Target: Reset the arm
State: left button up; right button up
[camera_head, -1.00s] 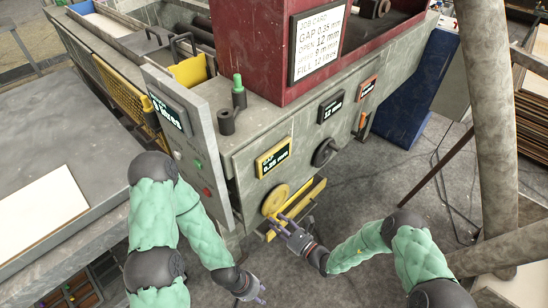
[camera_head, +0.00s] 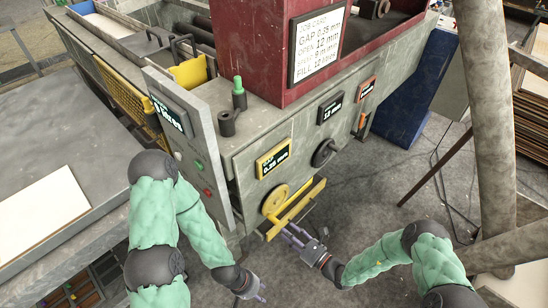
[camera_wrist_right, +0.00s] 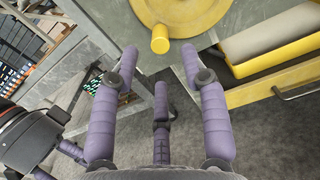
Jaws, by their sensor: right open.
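My right gripper (camera_head: 290,236) is beside the machine front, just below and right of the yellow handwheel (camera_head: 275,200). In the right wrist view its purple fingers (camera_wrist_right: 160,66) are spread open with nothing between them. The handwheel's yellow knob (camera_wrist_right: 160,39) shows just beyond the fingertips, apart from them. My left gripper (camera_head: 259,287) hangs low in front of the machine, near the bottom of the head view. Nothing shows in it, but its finger opening is unclear.
The grey machine front carries a yellow gap display (camera_head: 273,158), a black handwheel (camera_head: 324,152) and a yellow tray-like part (camera_head: 298,207). A control panel (camera_head: 188,150) stands near my left arm. A grey post (camera_head: 487,130) rises at right. Floor between is open.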

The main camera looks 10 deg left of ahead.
jog(key=shift+s+d, duration=0.3)
jog(key=shift+d, duration=0.1)
jog(key=s+f+n+g+h, duration=0.25)
jog(key=s+n+g, duration=0.4)
jog(key=s, duration=0.35)
jog(key=s+f+n+g+h, duration=0.1)
jog(key=s+f+n+g, duration=0.35)
jog(key=s+g, duration=0.5)
jog(key=s+d+f+n+t+h, duration=0.1)
jog(key=s+d+f+n+h, duration=0.2)
jog(key=s+d+n+h, duration=0.25)
jog(key=w+d+r+n+t+h, duration=0.1)
jog(key=w+d+n+t, duration=0.3)
jog(key=w+n, duration=0.2)
jog(key=shift+w+d+r+t+h, duration=0.15)
jog(key=shift+w+t+h, duration=0.15)
jog(key=shift+t, duration=0.1)
